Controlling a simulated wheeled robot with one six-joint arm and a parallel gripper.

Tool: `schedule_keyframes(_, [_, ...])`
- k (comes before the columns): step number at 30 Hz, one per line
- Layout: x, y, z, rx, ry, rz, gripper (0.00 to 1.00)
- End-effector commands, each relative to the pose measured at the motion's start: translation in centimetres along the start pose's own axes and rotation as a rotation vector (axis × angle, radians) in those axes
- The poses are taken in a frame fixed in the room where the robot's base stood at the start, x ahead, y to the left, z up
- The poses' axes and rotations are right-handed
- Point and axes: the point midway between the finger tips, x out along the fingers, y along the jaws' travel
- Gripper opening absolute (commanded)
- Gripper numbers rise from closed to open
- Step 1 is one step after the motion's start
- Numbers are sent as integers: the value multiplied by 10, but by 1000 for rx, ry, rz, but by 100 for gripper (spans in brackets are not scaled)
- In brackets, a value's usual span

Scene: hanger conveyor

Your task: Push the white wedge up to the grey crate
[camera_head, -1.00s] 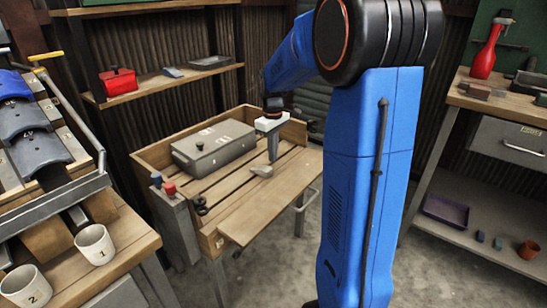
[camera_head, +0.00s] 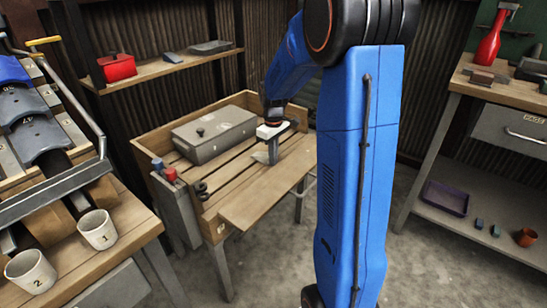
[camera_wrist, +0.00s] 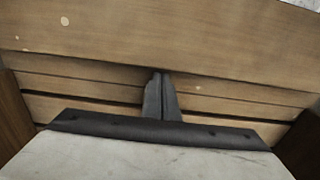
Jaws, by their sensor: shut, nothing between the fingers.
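The wedge (camera_head: 261,157), pale grey-white, lies on the slatted wooden table, partly hidden by my gripper's fingers. The grey crate (camera_head: 208,150), a lidded box with a small knob, stands at the back left of the same table. A gap of bare slats lies between the crate and the wedge. My gripper (camera_head: 273,161) points down and is shut and empty, just right of the wedge; I cannot tell whether they touch. In the wrist view, the shut fingers (camera_wrist: 161,97) show over the slats; neither wedge nor crate is seen there.
The table has raised wooden walls (camera_head: 147,168) at the left and back. White cups (camera_head: 97,229) stand on the left bench.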

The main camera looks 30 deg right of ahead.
Motion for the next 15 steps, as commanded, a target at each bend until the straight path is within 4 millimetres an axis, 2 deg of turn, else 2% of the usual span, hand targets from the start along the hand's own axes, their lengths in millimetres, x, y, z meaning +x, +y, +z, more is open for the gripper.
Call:
schedule_keyframes(5, [1,0,-18,-2,0,0,0])
schedule_keyframes(12, [1,0,-72,-3,-1,0,0])
schedule_keyframes(15, [0,0,-89,-2,0,0,0])
